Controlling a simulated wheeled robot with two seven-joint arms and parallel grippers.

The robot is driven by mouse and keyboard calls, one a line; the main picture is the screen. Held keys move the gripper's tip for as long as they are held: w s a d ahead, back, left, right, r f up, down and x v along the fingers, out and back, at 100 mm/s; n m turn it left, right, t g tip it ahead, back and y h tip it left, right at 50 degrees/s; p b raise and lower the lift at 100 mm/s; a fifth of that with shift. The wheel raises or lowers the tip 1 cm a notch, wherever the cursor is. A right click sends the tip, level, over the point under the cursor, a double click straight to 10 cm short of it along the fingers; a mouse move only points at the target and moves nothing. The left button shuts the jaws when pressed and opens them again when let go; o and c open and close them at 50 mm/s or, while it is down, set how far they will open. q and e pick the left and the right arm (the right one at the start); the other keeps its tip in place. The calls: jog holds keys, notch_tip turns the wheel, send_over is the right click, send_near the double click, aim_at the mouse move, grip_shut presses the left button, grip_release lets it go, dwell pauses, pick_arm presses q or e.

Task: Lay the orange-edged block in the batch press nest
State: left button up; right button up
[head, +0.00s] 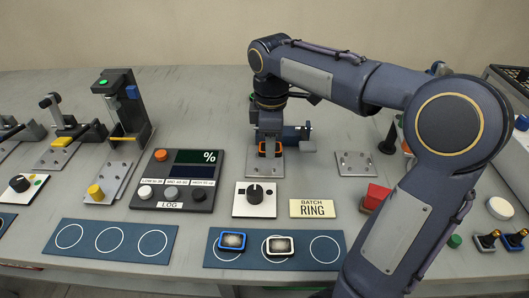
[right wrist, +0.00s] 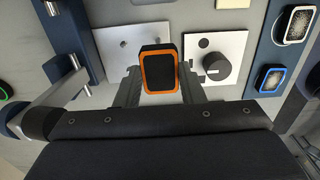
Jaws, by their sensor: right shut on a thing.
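The orange-edged block (right wrist: 158,70) has a dark face and sits between the two fingers of my right gripper (right wrist: 160,85), which is shut on it. In the head view the block (head: 270,150) shows as a small orange outline under my right gripper (head: 270,143). It is over or close above a silver base plate (head: 264,167); I cannot tell whether they touch. The same plate shows behind the block in the right wrist view (right wrist: 112,45). The batch press nest is not clearly visible, partly hidden by my gripper. My left gripper is not in view.
A dial (head: 255,192) and a "BATCH RING" sign (head: 313,208) lie in front. A blue mat (head: 262,262) holds a blue-edged block (head: 232,241) and a white-edged block (head: 279,246). A button panel (head: 178,181) and a tall press (head: 122,105) stand left.

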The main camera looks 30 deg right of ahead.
aim_at(265, 163)
jog(key=w+f, duration=0.1)
jog(key=f, duration=0.1)
jog(key=w+f, duration=0.1)
jog(key=w, duration=0.1)
jog(key=shift+d+f, duration=0.15)
jog(key=shift+f, duration=1.75)
jog(key=shift+b, duration=0.3)
jog(key=shift+f, duration=0.2)
jog(key=o, duration=1)
notch_tip(265, 163, up, 12)
jog(key=shift+r+p, duration=0.25)
jog(key=shift+p, duration=0.75)
